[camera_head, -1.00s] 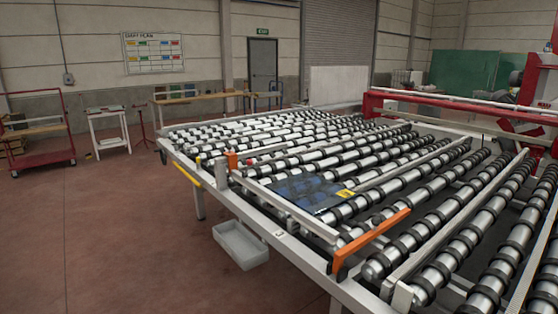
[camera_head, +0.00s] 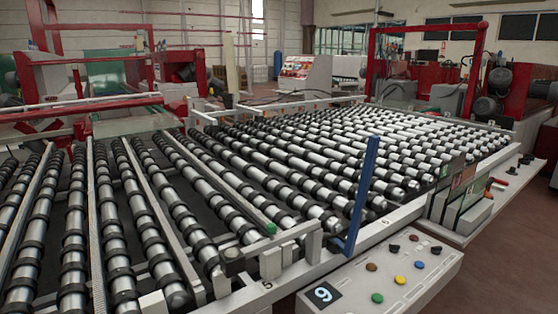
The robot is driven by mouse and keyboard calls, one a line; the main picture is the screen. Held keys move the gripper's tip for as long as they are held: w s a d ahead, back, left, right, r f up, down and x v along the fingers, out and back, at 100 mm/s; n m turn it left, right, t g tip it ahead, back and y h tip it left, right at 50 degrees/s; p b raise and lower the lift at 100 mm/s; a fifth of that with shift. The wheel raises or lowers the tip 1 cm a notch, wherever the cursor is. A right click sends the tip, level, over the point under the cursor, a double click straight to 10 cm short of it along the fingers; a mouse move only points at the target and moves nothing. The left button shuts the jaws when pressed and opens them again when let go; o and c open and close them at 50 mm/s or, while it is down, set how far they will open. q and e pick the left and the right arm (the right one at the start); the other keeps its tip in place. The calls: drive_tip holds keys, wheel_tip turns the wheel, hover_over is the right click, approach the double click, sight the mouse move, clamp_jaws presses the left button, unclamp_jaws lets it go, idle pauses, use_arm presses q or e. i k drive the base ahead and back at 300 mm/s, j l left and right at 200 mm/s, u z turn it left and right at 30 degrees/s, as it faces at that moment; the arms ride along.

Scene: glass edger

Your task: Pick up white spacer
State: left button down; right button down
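No thing in view is clearly the white spacer. A small white block (camera_head: 152,303) shows at the near edge of the roller conveyor, at the bottom of the head view. Pale blocks (camera_head: 270,263) stand on the conveyor's front rail (camera_head: 340,262), beside a dark fitting. I cannot tell whether any of these is a spacer. Neither of my grippers is in view.
The roller conveyor (camera_head: 290,167) fills the middle. A blue upright bar (camera_head: 362,197) stands at its front edge. A button panel (camera_head: 385,275) juts out at the front. Floor at the lower right is clear.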

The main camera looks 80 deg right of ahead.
sight(493, 186)
drive_tip(key=l+z, duration=0.1)
drive_tip(key=z, duration=0.3)
drive_tip(key=k+l+z, duration=0.1)
drive_tip(key=z, duration=0.3)
drive_tip(key=l+z, duration=0.1)
drive_tip(key=z, duration=0.3)
drive_tip(key=l+z, duration=0.1)
drive_tip(key=z, duration=0.35)
drive_tip(key=l+z, duration=0.15)
drive_tip(key=z, duration=0.25)
drive_tip(key=i+l+z, duration=0.2)
drive_tip(key=l+z, duration=0.2)
drive_tip(key=l, duration=0.25)
drive_tip(key=i+l+z, duration=0.35)
drive_tip(key=l, duration=0.3)
drive_tip(key=i+l+z, duration=0.25)
drive_tip(key=l+z, duration=0.15)
drive_tip(key=l, duration=0.15)
drive_tip(key=i+l+z, duration=0.35)
drive_tip(key=i+l, duration=1.05)
drive_tip(key=i, duration=0.2)
drive_tip(key=l+u, duration=0.15)
drive_tip(key=u, duration=0.4)
